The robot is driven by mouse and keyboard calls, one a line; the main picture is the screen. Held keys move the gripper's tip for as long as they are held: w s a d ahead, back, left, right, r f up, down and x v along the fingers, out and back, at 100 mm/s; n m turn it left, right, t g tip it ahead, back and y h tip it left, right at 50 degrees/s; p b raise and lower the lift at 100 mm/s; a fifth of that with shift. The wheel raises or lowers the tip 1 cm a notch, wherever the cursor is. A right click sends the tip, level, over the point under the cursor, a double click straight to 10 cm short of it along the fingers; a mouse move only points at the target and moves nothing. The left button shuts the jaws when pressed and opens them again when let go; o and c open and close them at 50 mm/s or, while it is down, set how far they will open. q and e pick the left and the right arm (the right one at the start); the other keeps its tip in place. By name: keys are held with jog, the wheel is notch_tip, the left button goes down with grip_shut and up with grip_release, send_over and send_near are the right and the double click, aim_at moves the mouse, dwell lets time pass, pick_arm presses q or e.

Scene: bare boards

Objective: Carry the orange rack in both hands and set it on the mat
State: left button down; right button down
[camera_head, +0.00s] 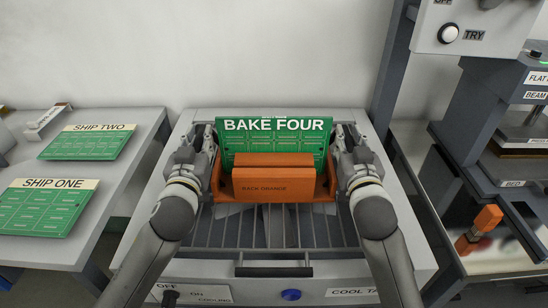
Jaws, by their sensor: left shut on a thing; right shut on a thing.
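My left gripper (209,168) is shut on the rack's left end. My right gripper (340,166) is shut on its right end. The rack looks level, above or at the back of a grey unit with a slatted grate (340,229). I cannot tell whether it touches the surface below. I cannot make out a mat; the area behind and under the rack is hidden.
At left, a grey table (142,139) holds green boards "SHIP TWO" (88,142) and "SHIP ONE" (42,207). At right stands a dark press (490,110), with an orange-handled tool (481,228) near it. A blue button (291,295) is on the unit's front.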

pick_arm(q)
jog(key=shift+a+f, duration=0.1)
pick_arm(e)
jog(key=shift+d+f, duration=0.1)
jog(key=shift+d, duration=0.05)
